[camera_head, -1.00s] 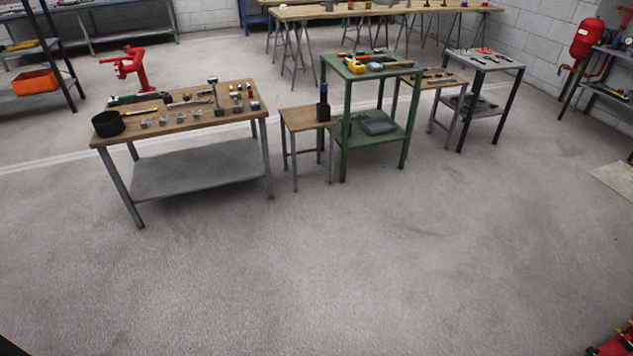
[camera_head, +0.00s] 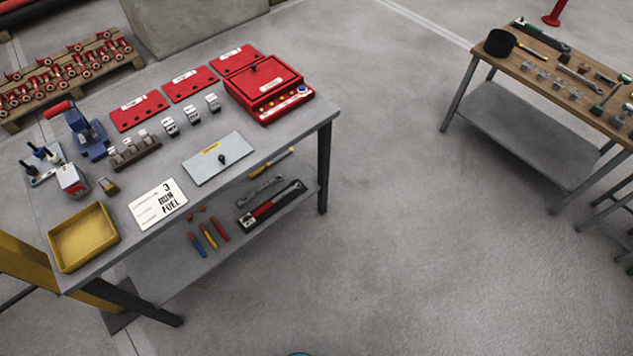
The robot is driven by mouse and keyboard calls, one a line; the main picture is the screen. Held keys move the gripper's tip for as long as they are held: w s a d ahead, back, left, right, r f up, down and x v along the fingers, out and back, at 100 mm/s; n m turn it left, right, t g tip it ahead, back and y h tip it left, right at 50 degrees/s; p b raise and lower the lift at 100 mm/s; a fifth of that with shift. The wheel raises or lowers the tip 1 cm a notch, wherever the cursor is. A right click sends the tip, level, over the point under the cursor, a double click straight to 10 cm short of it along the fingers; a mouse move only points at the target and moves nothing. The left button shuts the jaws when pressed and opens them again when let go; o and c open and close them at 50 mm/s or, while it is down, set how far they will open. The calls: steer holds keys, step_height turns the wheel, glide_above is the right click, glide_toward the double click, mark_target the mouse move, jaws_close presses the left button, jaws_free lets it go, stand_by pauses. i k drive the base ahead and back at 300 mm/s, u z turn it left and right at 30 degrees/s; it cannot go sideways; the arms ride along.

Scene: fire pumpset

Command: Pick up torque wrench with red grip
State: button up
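A torque wrench with a red grip (camera_head: 268,209) lies on a dark tray or mat on the lower shelf (camera_head: 185,268) of a grey table, near the shelf's right end. The tabletop above overhangs part of the shelf. My gripper is not in view.
The grey tabletop (camera_head: 240,205) holds red panels, a red box (camera_head: 268,90), a blue vise (camera_head: 85,132) and a yellow tray (camera_head: 83,237). Screwdriver-like tools (camera_head: 209,236) lie left of the wrench. A dark table leg (camera_head: 324,170) stands right of it. Floor (camera_head: 400,260) is clear.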

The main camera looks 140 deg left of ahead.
mark_target(252, 222)
steer(key=u, duration=2.45)
steer(key=k, duration=0.15)
steer(key=u, duration=2.8)
steer(key=k, duration=0.65)
steer(key=z, duration=0.2)
steer(key=i, duration=0.65)
steer(key=u, duration=0.05)
